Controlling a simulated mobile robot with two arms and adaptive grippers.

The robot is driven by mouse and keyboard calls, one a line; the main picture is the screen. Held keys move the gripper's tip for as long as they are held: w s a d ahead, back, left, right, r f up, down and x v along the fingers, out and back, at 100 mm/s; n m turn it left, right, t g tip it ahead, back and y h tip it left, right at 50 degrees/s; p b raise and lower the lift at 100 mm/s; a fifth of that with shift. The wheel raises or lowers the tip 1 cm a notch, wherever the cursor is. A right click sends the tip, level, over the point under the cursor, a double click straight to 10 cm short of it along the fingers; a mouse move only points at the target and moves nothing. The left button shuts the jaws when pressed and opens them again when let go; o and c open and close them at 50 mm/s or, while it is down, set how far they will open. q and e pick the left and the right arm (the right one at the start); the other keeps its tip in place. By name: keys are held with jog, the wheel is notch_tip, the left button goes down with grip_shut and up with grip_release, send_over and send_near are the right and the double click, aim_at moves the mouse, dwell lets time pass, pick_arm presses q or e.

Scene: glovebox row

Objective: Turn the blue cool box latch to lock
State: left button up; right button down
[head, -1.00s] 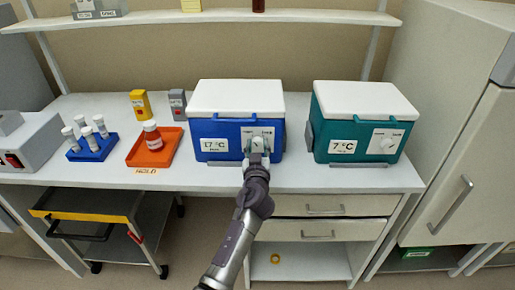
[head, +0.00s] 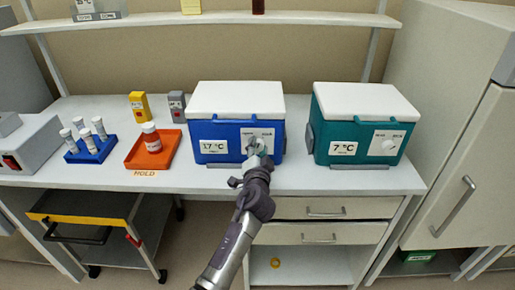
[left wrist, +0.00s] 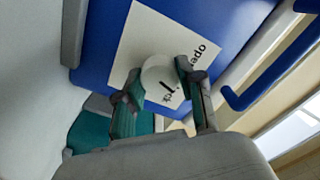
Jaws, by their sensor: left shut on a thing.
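The blue cool box (head: 222,133) with a white lid stands on the bench and reads 17 °C. Its round white latch knob (left wrist: 160,80) sits on a white plate (left wrist: 143,38) with printed words, one of them "open"; a dark mark shows on the knob. My left gripper (head: 255,157) is at the front of the box. In the left wrist view its two fingers (left wrist: 155,95) are on either side of the knob, shut on it. The knob is largely hidden by the gripper in the head view. My right gripper is not in view.
A teal cool box (head: 343,130) reading 7 °C stands to the right. On the left are an orange tray (head: 141,164) with a bottle, a blue vial rack (head: 88,156) and a grey device (head: 30,148). Drawers (head: 318,208) lie below the bench edge.

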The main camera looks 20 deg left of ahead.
pick_arm(q)
jog(key=m+p, duration=0.1)
jog(key=m, duration=0.4)
jog(key=shift+r, duration=0.1)
jog(key=shift+m, duration=0.4)
jog(key=o, duration=1.1)
jog(key=shift+o, duration=0.2)
jog(key=v, duration=1.2)
